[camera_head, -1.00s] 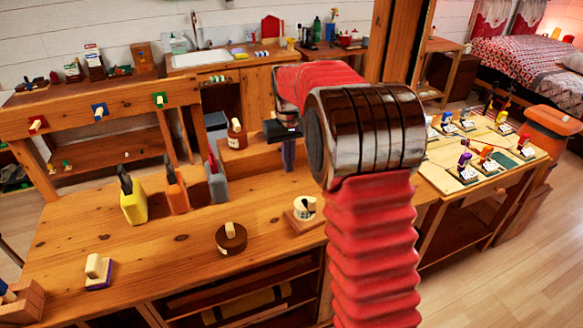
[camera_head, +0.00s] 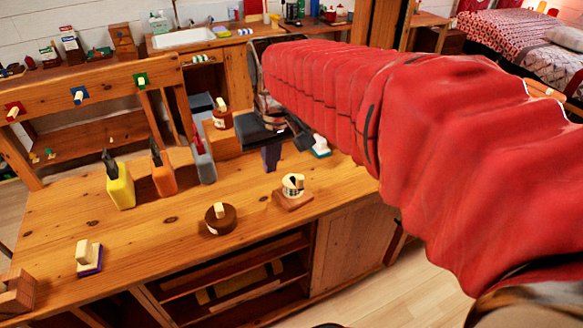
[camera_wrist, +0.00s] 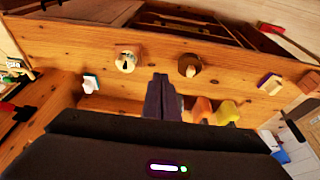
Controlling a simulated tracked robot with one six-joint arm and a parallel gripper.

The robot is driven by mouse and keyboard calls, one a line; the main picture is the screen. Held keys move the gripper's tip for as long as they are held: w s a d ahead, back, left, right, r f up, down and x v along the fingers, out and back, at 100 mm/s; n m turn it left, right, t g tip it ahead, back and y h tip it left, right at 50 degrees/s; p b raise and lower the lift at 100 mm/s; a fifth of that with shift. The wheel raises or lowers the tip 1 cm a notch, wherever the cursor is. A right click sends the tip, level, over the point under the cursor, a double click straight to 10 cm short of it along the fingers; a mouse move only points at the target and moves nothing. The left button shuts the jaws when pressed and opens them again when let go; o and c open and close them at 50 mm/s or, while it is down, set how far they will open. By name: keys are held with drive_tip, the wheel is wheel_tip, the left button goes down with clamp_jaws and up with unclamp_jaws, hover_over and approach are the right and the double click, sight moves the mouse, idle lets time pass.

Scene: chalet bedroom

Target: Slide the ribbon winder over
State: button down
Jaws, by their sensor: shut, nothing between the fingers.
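A cream reel with a dark mark on a square wooden base (camera_head: 292,194) stands on the wooden bench; it looks most like the ribbon winder, though I cannot be certain. It also shows in the wrist view (camera_wrist: 126,61). A brown disc with a pale peg (camera_head: 225,222) stands to its left, also in the wrist view (camera_wrist: 190,66). My gripper (camera_head: 271,158) is shut and empty, behind and slightly left of the reel in the head view, apart from it. Its dark fingers point over the bench in the wrist view (camera_wrist: 162,95).
Yellow (camera_head: 120,188), orange (camera_head: 163,176) and grey (camera_head: 203,163) upright tools stand left of my gripper. A purple-based block (camera_head: 90,262) sits at the front left. A white block (camera_head: 320,146) is right of my gripper. Bare bench lies around the disc.

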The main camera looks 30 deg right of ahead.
drive_tip(key=s+a+f+t, duration=0.1)
drive_tip(key=s, duration=0.6)
drive_tip(key=s+a+f+t, duration=0.1)
drive_tip(key=s+a+f, duration=0.1)
drive_tip(key=s, duration=0.5)
drive_tip(key=shift+a+f, duration=0.25)
drive_tip(key=shift+a, duration=0.05)
drive_tip(key=shift+s, duration=0.1)
